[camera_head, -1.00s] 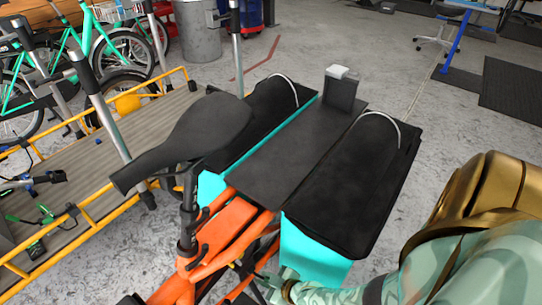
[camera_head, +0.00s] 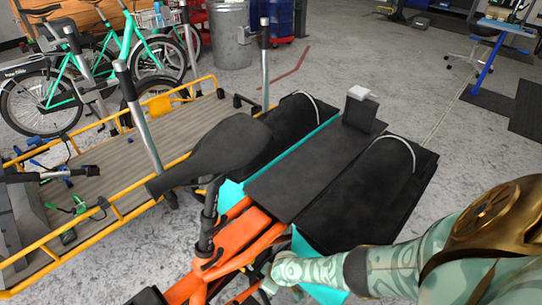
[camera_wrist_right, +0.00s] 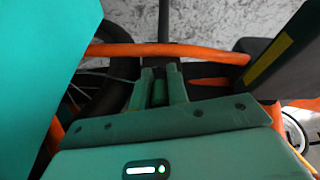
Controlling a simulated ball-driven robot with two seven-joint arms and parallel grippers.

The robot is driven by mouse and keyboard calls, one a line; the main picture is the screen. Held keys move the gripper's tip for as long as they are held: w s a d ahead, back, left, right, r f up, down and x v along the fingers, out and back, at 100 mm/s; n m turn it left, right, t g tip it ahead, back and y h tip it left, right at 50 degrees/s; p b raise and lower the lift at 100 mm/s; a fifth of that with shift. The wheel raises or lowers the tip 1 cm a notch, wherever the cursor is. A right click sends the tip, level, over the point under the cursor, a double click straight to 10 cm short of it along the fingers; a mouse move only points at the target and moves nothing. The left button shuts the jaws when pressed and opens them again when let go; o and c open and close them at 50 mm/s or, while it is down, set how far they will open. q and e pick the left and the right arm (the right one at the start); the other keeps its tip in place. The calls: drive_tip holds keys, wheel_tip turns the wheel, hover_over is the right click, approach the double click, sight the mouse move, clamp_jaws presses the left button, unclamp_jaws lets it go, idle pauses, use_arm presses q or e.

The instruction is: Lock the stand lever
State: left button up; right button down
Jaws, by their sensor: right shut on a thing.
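The orange cargo bike (camera_head: 235,242) stands in front of me, with a black saddle and teal-sided black panniers. My right arm comes in from the right, and my right gripper (camera_head: 267,282) is low beside the orange frame, below the pannier. In the right wrist view, my right gripper (camera_wrist_right: 160,84) has its fingers close together on a dark part, which I take for the stand lever (camera_wrist_right: 157,95). Most of this part is hidden between the fingers. An orange frame tube (camera_wrist_right: 150,50) crosses just beyond the fingertips. My left gripper is not in view.
The near pannier (camera_head: 365,200) hangs close above my right forearm. In the right wrist view, a teal panel (camera_wrist_right: 45,60) and a wheel crowd the left side. A yellow-railed cargo bed (camera_head: 90,190) stands at left. The floor at right is open.

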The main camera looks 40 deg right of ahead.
idle(0.4)
drive_tip(key=c, duration=1.3)
unclamp_jaws()
drive_tip(key=shift+w, duration=0.1)
drive_tip(key=shift+c, duration=0.2)
drive_tip(key=shift+r, duration=0.15)
